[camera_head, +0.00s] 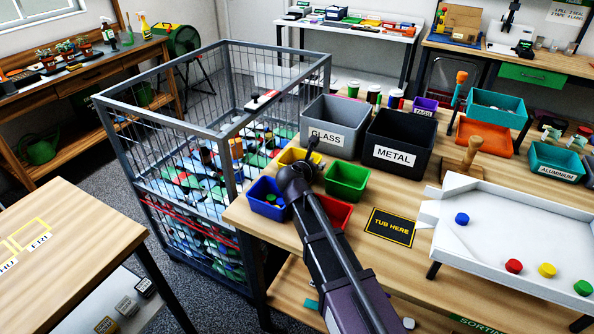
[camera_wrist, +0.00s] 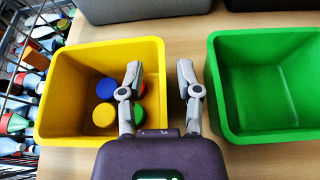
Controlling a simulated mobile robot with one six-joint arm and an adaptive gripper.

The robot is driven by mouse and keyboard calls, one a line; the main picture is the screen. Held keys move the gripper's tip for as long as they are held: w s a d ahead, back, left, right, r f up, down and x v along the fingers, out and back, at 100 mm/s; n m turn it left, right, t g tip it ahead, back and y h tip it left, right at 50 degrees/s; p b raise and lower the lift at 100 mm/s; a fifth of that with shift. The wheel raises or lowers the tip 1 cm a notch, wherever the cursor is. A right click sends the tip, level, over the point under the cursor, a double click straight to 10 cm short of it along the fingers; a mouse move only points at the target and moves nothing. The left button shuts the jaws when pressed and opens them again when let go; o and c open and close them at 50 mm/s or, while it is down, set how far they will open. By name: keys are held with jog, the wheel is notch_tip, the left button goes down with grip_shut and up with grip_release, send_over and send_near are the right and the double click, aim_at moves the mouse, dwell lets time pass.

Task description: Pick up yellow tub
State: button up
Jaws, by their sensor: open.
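The yellow tub (camera_head: 288,156) stands on the wooden table, partly hidden behind my gripper (camera_head: 304,160) in the head view. In the wrist view the yellow tub (camera_wrist: 62,95) is at left and holds several discs (camera_wrist: 106,90) in blue, yellow, red and green. My gripper (camera_wrist: 161,72) is open. Its left finger shows over the tub's inside and its right finger over the gap before the green tub (camera_wrist: 270,90), so the tub's right wall lies between them. I cannot tell how far down the fingertips reach. No grip on the wall shows.
The blue tub (camera_head: 266,204) and red tub (camera_head: 338,209) stand close around my gripper. Behind are the grey GLASS bin (camera_head: 333,125) and black METAL bin (camera_head: 398,142). A wire cage (camera_head: 200,150) of bottles stands at left. The TUB HERE mark (camera_head: 391,228) is bare.

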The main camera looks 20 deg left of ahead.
jog(key=shift+c, duration=0.2)
dwell(0.3)
grip_shut()
jog(key=shift+r, duration=0.2)
notch_tip(320, 180, up, 10)
jog(key=p, duration=1)
jog(key=shift+f, duration=0.15)
dwell(0.6)
